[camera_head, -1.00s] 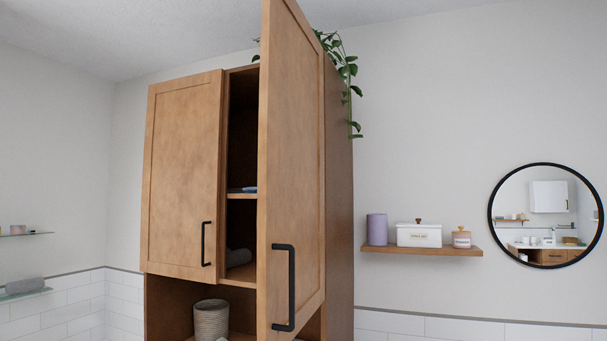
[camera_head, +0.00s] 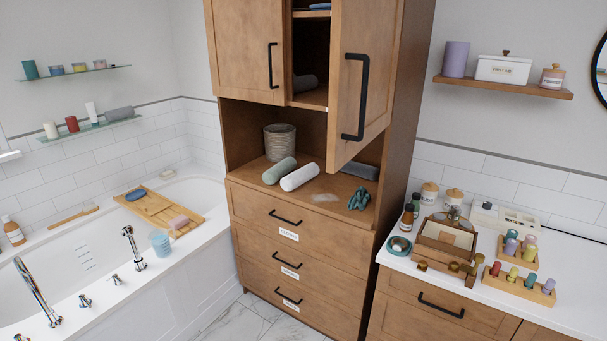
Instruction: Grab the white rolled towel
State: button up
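The white rolled towel (camera_head: 300,177) lies on the open middle shelf (camera_head: 245,176) of the tall wooden cabinet, above the drawers. A pale green rolled towel (camera_head: 280,170) lies just to its left, close beside it. A dark grey rolled towel (camera_head: 360,169) lies further right, partly behind the open upper door. My gripper is not in view.
The open cabinet door (camera_head: 357,90) hangs out over the shelf's right part. A woven basket (camera_head: 280,142) stands behind the towels, and a dark teal item (camera_head: 359,199) lies at right. A bathtub (camera_head: 90,255) is left; a cluttered counter (camera_head: 480,280) is right. Floor shows between.

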aim_at(291, 181)
jog(key=i+j, duration=1.05)
jog(key=j, duration=0.2)
jog(key=i+j, duration=1.05)
jog(key=j, duration=0.2)
jog(key=i+u, duration=0.1)
jog(key=i, duration=0.5)
